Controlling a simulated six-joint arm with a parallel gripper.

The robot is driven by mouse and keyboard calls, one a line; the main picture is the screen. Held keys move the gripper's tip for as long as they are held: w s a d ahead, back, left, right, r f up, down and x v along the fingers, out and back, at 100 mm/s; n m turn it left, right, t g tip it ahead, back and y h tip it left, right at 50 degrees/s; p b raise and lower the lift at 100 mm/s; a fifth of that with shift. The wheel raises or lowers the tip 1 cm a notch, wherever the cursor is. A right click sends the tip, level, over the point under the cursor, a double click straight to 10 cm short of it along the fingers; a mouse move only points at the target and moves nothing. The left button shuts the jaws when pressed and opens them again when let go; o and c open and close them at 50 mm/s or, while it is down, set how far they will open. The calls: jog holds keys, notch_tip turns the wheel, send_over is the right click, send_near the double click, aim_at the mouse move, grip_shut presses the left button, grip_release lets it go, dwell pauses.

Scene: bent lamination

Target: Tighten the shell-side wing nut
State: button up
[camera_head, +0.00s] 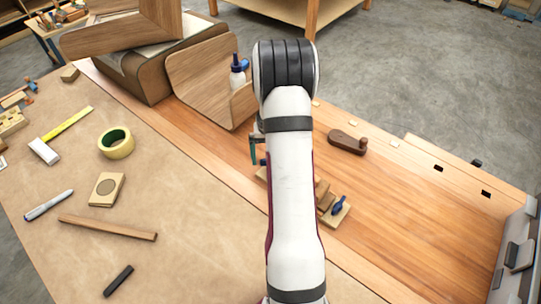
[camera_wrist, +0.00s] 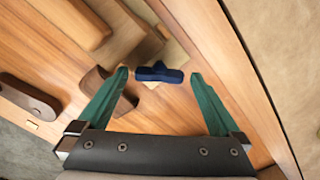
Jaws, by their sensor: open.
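In the wrist view, a blue wing nut (camera_wrist: 158,72) sits on the end of a wooden fixture, above a pale wood base (camera_wrist: 172,50). My gripper (camera_wrist: 160,76) is open, with its two green fingers apart on the left and right of the nut. No contact shows, and the height gap cannot be judged. In the head view, my arm covers most of the fixture base (camera_head: 335,217); a blue wing nut (camera_head: 339,204) shows at its right end. I cannot tell whether it is the same nut. Only part of my gripper (camera_head: 257,148) shows left of the arm.
A brown wooden tool (camera_head: 347,142) lies right of my arm. A bent wood shell (camera_head: 205,78) and a white bottle with a blue cap (camera_head: 238,75) stand behind. Tape (camera_head: 115,143) and several tools lie on the left paper. The bench's right part is mostly clear.

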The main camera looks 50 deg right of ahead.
jog(key=c, duration=1.2)
jog(key=shift+c, duration=0.2)
jog(key=shift+m, duration=0.4)
jog(key=m, duration=0.3)
jog(key=shift+m, duration=2.1)
